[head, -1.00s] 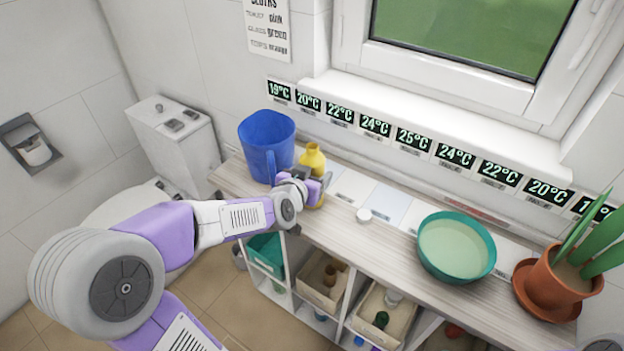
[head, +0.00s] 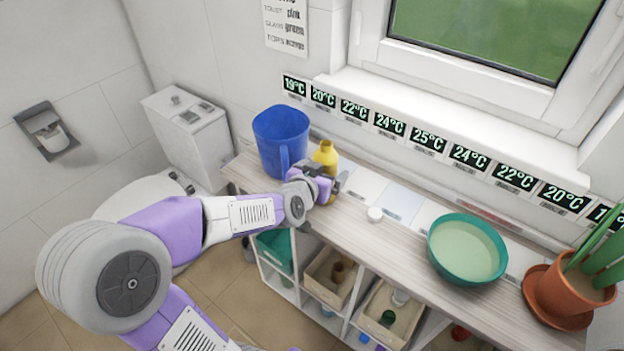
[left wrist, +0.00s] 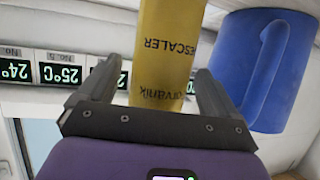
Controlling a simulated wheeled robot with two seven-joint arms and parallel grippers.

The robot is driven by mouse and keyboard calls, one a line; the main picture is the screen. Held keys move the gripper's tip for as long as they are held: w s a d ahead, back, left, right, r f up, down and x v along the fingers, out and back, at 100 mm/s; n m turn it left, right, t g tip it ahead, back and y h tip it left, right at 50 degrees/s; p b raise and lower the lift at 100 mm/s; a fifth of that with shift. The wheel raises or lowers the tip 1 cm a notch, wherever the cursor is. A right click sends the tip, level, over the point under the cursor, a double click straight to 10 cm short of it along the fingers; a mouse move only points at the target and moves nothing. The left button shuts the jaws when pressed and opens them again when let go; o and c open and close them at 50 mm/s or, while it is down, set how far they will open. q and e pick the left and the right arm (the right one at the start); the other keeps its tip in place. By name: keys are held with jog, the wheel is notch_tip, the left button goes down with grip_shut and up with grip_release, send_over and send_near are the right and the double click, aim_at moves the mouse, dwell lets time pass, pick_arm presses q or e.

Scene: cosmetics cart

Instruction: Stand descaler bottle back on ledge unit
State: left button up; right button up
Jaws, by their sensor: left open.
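The yellow descaler bottle (head: 326,156) stands upright on the wooden top of the ledge unit (head: 388,235), just right of the blue jug. My left gripper (head: 335,187) is at the bottle's near side and hides its lower part in the head view. In the left wrist view the bottle (left wrist: 166,50) shows upside down, with its printed label between the two fingers of the left gripper (left wrist: 155,90). The fingers are open, with a gap visible on the jug side. My right gripper is not in view.
A blue jug (head: 281,140) stands close to the bottle. Bins with small items (head: 332,278) fill the shelves below.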

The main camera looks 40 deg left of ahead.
pick_arm(q)
jog(key=v, duration=1.1)
jog(key=shift+b, duration=0.45)
jog(key=shift+s, duration=0.1)
